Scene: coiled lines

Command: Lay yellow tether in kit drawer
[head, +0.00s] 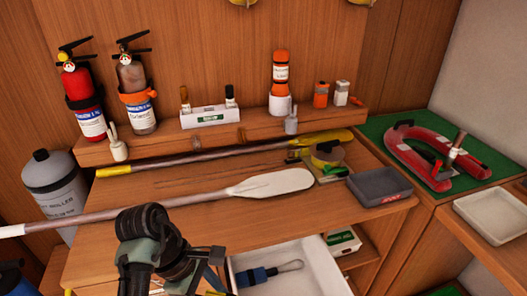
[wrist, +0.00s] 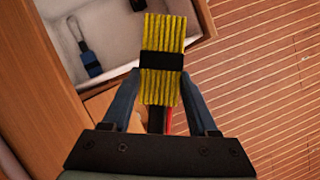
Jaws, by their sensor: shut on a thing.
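My gripper (wrist: 160,88) is shut on the yellow tether (wrist: 163,35), a flat bundle of yellow cord with a black band around its middle. The bundle sticks out beyond the fingertips in the wrist view. In the head view my gripper (head: 212,268) is low, left of the open kit drawer (head: 325,279), and the tether is mostly hidden. The drawer has a pale interior, which also shows at the upper left of the wrist view (wrist: 113,28). In the wrist view the tether overlaps the drawer's near edge and the floor.
A blue item with a metal loop (head: 262,276) lies in the drawer.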

